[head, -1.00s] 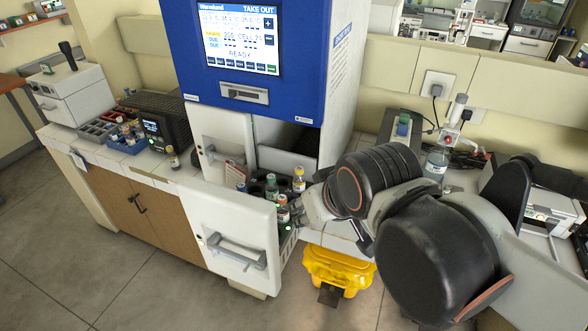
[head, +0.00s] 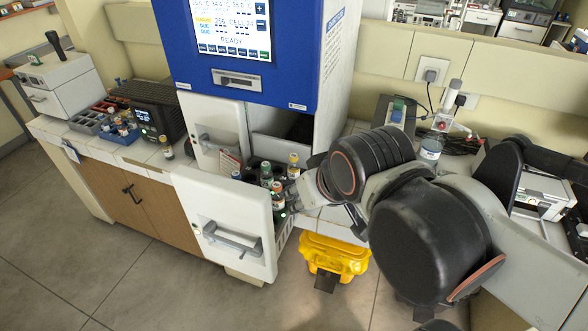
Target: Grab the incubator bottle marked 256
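The incubator (head: 335,60) is a blue and white cabinet whose screen (head: 230,28) includes a "256 CELL" line. Its white-fronted drawer (head: 200,198) stands pulled out with several bottles inside. A yellow-capped bottle (head: 293,168) stands at the right. A dark bottle with a pale cap (head: 266,174) stands left of it, and an orange-capped, white-labelled bottle (head: 277,197) stands nearest my gripper. The bottle labels are too small to read, so I cannot tell which is 256. My gripper (head: 292,208) reaches in from the right beside the orange-capped bottle; its fingers are mostly hidden.
A yellow bin (head: 332,256) stands on the floor below my wrist. Left on the counter are a small vial (head: 167,148), a blue rack (head: 122,134) and a black device (head: 158,118). A clear bottle (head: 431,149) stands behind my arm. The floor at left is clear.

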